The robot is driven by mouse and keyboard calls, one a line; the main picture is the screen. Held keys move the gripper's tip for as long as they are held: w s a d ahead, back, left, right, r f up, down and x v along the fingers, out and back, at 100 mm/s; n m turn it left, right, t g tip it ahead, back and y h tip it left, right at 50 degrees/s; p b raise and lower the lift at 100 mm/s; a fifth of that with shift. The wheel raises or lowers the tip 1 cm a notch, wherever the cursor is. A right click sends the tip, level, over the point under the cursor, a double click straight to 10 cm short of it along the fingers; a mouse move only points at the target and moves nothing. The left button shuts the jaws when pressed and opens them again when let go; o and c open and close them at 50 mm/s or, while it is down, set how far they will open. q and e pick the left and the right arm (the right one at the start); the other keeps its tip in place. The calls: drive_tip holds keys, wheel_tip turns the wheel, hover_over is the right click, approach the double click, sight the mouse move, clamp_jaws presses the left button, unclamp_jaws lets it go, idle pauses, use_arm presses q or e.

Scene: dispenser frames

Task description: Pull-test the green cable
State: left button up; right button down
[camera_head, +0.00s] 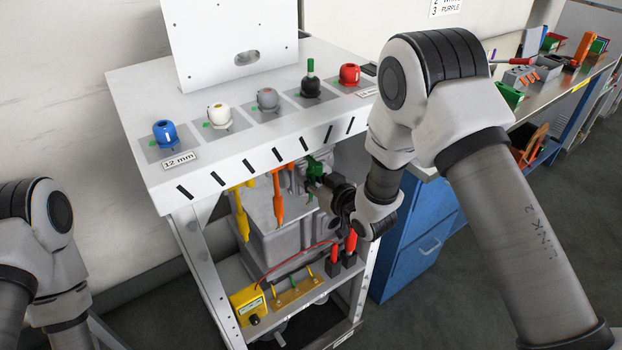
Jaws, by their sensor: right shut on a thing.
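A green cable end (310,67) stands upright out of the black gland (311,86) on the white bench top. Below the bench's front edge, more green (316,167) shows at the fingertips of my right gripper (326,183). My right gripper is shut on it, and its dark fingers hide part of it. I take this to be the green cable's lower part; its link to the upper end is hidden by the bench. My left arm shows at the left edge, but its gripper is out of view.
Blue (165,133), white (219,116), grey (267,100) and red (349,75) glands stand on the bench. Yellow (241,215) and orange (278,198) pieces hang left of my right gripper. A yellow meter (249,304) sits on the lower shelf. A blue cabinet (412,250) stands right.

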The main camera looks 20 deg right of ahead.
drive_tip(key=shift+s+f, duration=0.15)
drive_tip(key=shift+f, duration=0.25)
idle(0.8)
drive_tip(key=shift+r, duration=0.1)
idle(0.4)
unclamp_jaws()
drive_tip(key=shift+w+r, duration=0.1)
drive_tip(key=shift+w, duration=0.1)
drive_tip(key=shift+r, duration=0.1)
drive_tip(key=s+d, duration=0.3)
drive_tip(key=s, duration=0.6)
drive_tip(key=shift+s+d+b, duration=0.2)
drive_tip(key=shift+d+b, duration=0.05)
drive_tip(key=shift+b, duration=0.15)
